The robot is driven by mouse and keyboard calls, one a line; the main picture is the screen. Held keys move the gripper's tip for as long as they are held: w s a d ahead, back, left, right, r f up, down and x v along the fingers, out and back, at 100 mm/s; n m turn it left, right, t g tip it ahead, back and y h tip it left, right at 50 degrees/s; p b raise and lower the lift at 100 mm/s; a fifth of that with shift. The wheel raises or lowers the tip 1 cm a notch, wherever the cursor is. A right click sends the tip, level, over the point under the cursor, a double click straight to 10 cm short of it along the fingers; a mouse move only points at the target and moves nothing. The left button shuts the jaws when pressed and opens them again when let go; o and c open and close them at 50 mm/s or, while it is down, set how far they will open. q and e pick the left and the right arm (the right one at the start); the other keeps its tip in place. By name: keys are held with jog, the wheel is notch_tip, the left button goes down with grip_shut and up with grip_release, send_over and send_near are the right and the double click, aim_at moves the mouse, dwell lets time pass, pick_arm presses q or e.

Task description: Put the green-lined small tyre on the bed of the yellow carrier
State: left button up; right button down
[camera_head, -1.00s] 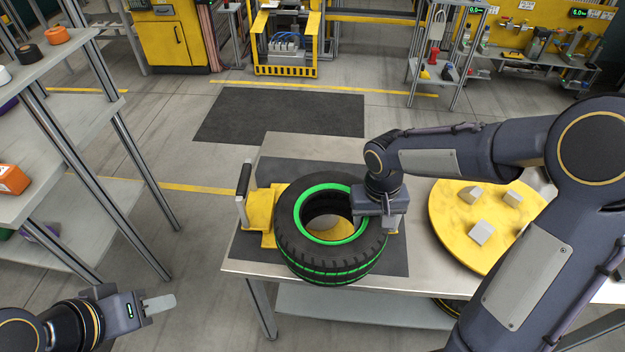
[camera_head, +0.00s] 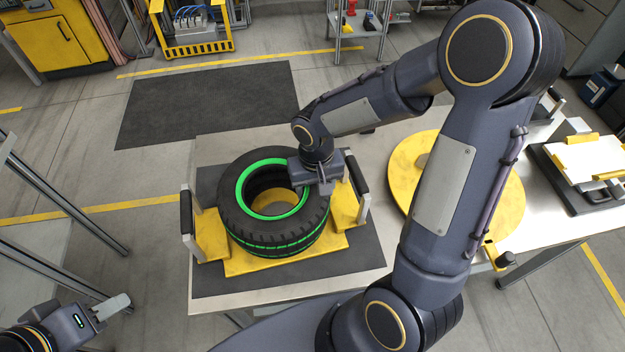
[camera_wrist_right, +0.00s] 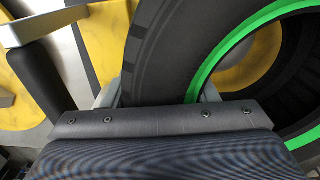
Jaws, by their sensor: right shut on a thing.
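The green-lined small tyre (camera_head: 240,225) lies flat over the bed of the yellow carrier (camera_head: 330,243) in the head view. Yellow bed shows through its hole and in front of it. I cannot tell whether the tyre touches the bed. My right gripper (camera_head: 318,190) is shut on the tyre's right wall, between the carrier's two upright handles. In the right wrist view the tyre wall (camera_wrist_right: 175,50) sits between my fingers (camera_wrist_right: 160,95). My left gripper (camera_head: 118,305) is away at the lower left, empty; its finger gap is hidden.
The carrier stands on a dark mat (camera_head: 300,280) on the metal table (camera_head: 205,150). Dark handles rise at its left (camera_head: 186,212) and right (camera_head: 357,172). A yellow round plate (camera_head: 500,190) lies to the right, partly behind my right arm. A shelf frame (camera_head: 60,190) stands at the left.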

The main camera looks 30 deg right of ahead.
jog(key=shift+f, duration=1.85)
jog(key=shift+f, duration=0.15)
jog(key=c, duration=0.6)
grip_release()
jog(key=shift+o, duration=0.2)
notch_tip(320, 180, up, 12)
jog(key=shift+f, duration=0.15)
jog(key=shift+s+r, duration=0.15)
jog(key=shift+r, duration=0.15)
jog(key=s+r+t+y, duration=0.2)
jog(key=s+r, duration=0.1)
jog(key=s, duration=0.4)
jog(key=s+r+t+y, duration=0.1)
jog(key=s+r+t, duration=0.2)
jog(key=s, duration=0.4)
jog(key=shift+r+n+t+y, duration=0.15)
jog(key=shift+n+t+y, duration=0.15)
jog(key=shift+y, duration=0.1)
